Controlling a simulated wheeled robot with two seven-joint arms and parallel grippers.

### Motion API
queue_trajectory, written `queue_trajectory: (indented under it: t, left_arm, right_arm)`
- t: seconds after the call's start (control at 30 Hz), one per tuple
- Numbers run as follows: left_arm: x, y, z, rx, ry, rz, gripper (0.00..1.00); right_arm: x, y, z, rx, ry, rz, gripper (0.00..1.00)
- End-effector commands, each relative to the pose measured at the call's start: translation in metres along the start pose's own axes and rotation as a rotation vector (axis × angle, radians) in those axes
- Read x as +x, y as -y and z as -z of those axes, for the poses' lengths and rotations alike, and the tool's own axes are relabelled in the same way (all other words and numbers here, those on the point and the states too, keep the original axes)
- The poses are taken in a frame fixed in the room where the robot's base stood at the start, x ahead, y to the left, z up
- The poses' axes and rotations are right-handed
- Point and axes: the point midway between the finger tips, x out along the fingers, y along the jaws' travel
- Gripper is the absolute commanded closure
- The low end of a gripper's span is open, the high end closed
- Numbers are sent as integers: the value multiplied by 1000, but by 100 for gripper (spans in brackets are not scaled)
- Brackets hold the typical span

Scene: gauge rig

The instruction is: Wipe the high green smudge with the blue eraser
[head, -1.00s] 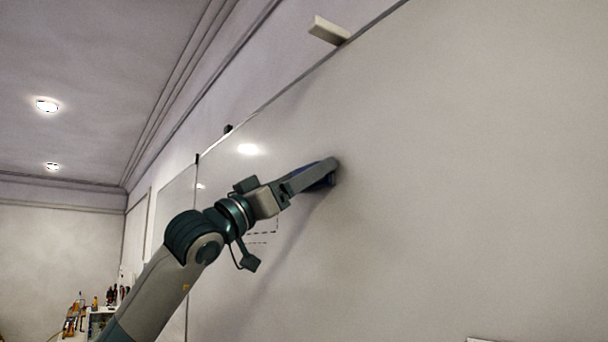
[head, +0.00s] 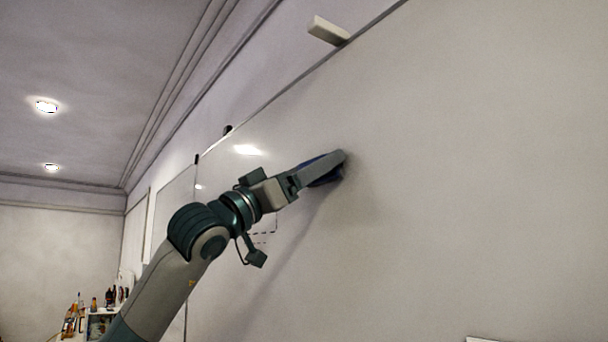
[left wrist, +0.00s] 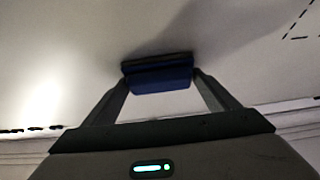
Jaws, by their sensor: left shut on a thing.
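The blue eraser (left wrist: 160,80) is between the fingers of my left gripper (left wrist: 158,84) in the left wrist view. My left gripper also shows in the head view (head: 338,160), shut on the eraser (head: 327,178), which is partly hidden by a finger. The eraser's dark face is at the whiteboard (head: 450,180) and appears to touch it. No green smudge shows on the visible board; whether one is behind the gripper or eraser cannot be told. My right gripper is not in view.
A pale block (head: 328,30) sits at the board's top edge. A dashed outline is marked on the board (head: 263,234), partly behind my arm. A shelf with bottles and tools (head: 98,312) stands at lower left. The board right of the gripper is clear.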

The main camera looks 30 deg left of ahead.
Motion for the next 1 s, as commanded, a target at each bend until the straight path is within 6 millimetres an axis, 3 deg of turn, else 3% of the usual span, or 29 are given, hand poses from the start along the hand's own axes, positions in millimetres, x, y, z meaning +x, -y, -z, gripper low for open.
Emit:
queue_trajectory:
  t: [0.2, 0.67, 1.0]
  left_arm:
    - [0, -11, -2, -1, 2, -1, 37]
    - [0, -14, -2, -1, 2, -1, 37]
    - [0, -38, -2, -1, 2, -2, 37]
  right_arm:
    - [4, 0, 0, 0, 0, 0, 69]
    - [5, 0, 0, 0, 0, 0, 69]
    - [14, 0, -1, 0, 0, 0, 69]
